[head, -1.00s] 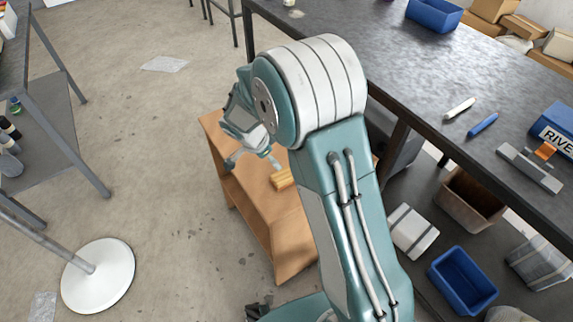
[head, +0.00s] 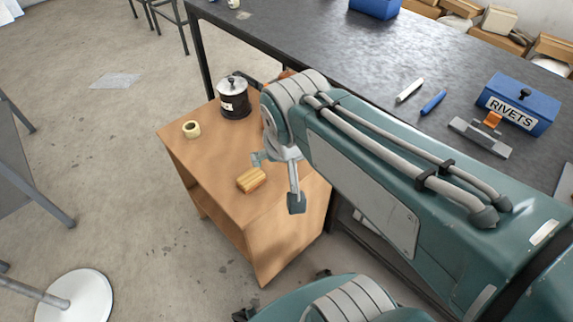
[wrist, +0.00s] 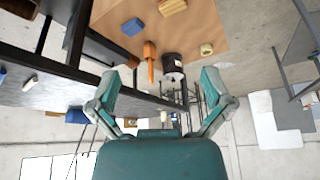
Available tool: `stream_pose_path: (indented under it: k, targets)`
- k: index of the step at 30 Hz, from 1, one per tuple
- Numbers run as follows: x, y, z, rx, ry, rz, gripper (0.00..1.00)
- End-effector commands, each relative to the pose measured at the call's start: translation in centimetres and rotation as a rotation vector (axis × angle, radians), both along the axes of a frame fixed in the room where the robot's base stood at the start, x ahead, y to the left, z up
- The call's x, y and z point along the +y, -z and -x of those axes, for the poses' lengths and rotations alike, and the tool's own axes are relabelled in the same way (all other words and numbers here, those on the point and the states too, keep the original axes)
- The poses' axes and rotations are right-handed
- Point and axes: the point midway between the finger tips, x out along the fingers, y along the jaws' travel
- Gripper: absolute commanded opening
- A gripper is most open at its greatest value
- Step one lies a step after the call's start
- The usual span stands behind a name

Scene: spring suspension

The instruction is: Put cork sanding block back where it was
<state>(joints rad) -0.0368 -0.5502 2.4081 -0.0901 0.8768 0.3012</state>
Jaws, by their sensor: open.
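A tan-yellow block, apparently the cork sanding block (head: 251,180), lies on top of the wooden cabinet (head: 205,165), near its front edge. It also shows at the top of the wrist view (wrist: 172,7), partly cut off by the frame. My gripper (head: 277,181) is open and empty, just right of the block in the head view, apart from it. In the wrist view the two fingers of my gripper (wrist: 160,86) are spread wide with nothing between them.
A dark lidded jar (head: 234,97) and a tape roll (head: 192,129) stand on the cabinet's far part. An orange-handled tool (wrist: 150,58) shows in the wrist view. The dark workbench (head: 330,60) stands right and behind, holding a blue rivets box (head: 518,103).

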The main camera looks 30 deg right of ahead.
Motion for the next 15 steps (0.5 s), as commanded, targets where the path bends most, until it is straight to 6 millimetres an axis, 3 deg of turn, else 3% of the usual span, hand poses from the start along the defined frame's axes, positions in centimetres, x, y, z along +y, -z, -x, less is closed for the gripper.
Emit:
stream_pose_path:
  k: [3, 6, 15]
  targets:
    - [0.1, -0.6, 2.6, -0.045, -0.109, 0.018, 1.00]
    - [0.2, -0.7, 3.8, -0.066, -0.176, 0.033, 1.00]
    - [0.3, -0.7, 4.3, -0.074, -0.214, 0.043, 1.00]
